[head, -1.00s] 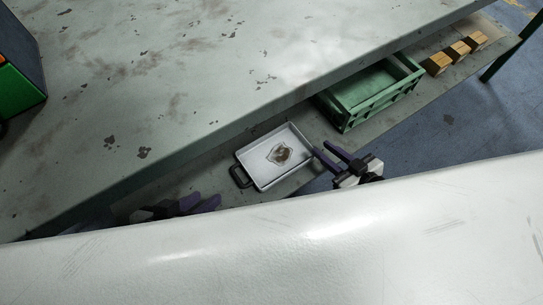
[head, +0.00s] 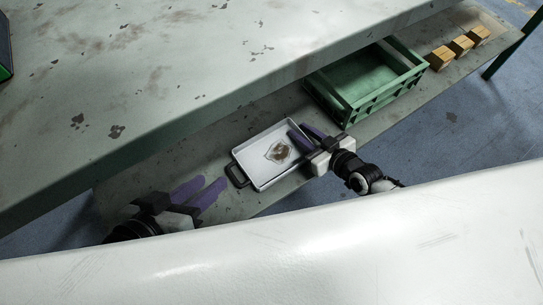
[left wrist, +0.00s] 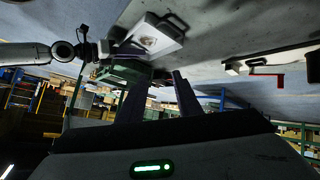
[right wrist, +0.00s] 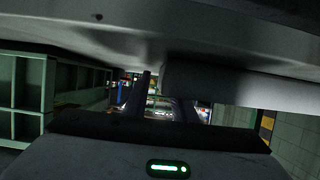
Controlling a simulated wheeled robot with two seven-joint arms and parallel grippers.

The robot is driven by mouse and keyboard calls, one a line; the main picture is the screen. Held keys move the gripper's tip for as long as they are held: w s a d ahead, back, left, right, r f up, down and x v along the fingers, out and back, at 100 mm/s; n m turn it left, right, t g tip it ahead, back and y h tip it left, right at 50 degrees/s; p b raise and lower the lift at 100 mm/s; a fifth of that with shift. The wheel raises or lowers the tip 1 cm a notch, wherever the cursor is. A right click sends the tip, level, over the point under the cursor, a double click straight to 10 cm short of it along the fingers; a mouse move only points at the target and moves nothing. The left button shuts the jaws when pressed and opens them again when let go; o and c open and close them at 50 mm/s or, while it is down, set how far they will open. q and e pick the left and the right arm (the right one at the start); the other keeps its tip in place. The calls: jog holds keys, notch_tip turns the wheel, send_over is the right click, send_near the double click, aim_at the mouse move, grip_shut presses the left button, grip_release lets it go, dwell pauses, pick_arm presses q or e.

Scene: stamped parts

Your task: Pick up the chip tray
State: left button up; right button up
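The chip tray (head: 262,180) is a shallow white tray with a dark handle on its left end, lying on the lower shelf with a greyish-brown patch of contents inside. It also shows in the left wrist view (left wrist: 165,46). My right gripper (head: 298,131) is at the tray's right end, fingers apart, one finger overlapping the tray's edge; contact cannot be told. In the right wrist view a pale grey block (right wrist: 240,88), perhaps the tray's side, partly covers one finger. My left gripper (head: 214,181) is open and empty, just left of the handle (head: 237,175), apart from it.
A green crate (head: 352,103) stands on the shelf right of the tray, with several wooden blocks (head: 460,45) beyond it. The worn upper tabletop (head: 200,70) overhangs behind the tray. A large white surface of unclear identity fills the bottom of the head view.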

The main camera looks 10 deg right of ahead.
grip_shut()
jog(key=shift+r, duration=0.15)
